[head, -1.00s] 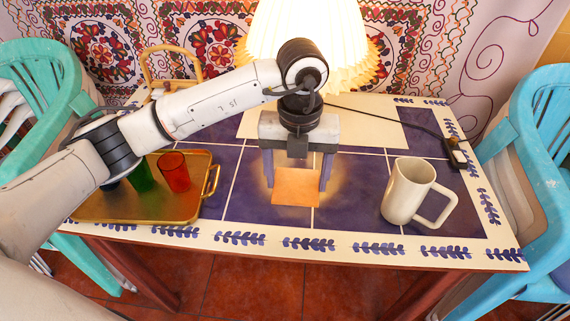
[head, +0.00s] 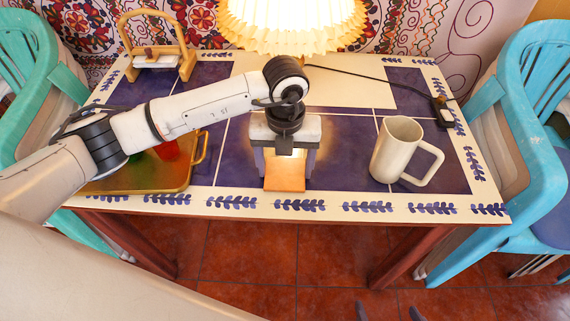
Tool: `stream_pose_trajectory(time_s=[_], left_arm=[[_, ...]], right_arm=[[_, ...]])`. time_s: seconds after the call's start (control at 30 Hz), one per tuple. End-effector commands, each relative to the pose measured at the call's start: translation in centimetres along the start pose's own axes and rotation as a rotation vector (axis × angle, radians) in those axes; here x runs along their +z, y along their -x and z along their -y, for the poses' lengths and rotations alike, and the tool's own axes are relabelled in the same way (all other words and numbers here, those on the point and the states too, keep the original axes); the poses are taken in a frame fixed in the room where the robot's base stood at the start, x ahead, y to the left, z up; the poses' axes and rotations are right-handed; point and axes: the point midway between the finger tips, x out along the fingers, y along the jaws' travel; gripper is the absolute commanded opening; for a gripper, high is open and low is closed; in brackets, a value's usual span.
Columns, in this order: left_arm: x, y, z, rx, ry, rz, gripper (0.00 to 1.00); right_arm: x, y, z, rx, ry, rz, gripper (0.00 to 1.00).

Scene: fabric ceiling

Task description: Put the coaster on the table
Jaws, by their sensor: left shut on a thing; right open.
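The coaster is a flat orange-tan square (head: 284,177) in the head view, near the table's front edge. My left gripper (head: 284,163) points down and is shut on it, with one finger at each side edge. The coaster is over the blue tiled part of the table (head: 240,206), close to the pale leaf-patterned border. I cannot tell whether it touches the tabletop or hangs just above it. Two dark fingertips of my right gripper (head: 389,311) show at the bottom edge, apart and empty, over the floor in front of the table.
A white mug (head: 393,150) stands right of the coaster. A golden tray (head: 165,180) with red and green cups is at the left, partly behind my arm. A lit lamp (head: 290,22) and a wooden holder (head: 156,50) stand at the back. Chairs flank the table.

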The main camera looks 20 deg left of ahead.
Motion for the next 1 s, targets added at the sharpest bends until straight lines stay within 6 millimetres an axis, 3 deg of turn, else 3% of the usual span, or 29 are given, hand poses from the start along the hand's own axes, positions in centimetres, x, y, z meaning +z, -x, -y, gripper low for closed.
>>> stream_pose_trajectory(time_s=[0.03, 0.13, 0.57, 1.0], left_arm=[[0.0, -0.2, 0.0, 0.0, 0.0, 0.0, 0.73], [0.0, -0.1, 0.0, 0.0, 0.0, 0.0, 0.9], [0.0, 0.6, 0.0, -0.001, 0.0, 0.001, 0.9], [0.1, 9.3, 0.1, -0.001, -0.001, 0.005, 0.9]], right_arm=[[0.2, -0.1, 0.0, 0.0, 0.0, 0.0, 0.93], [0.1, -0.1, 0.0, 0.0, 0.0, 0.0, 0.93], [-0.1, 0.2, 0.1, -0.001, 0.0, -0.001, 0.93], [0.5, -0.4, 0.0, -0.001, 0.0, -0.001, 0.93]])
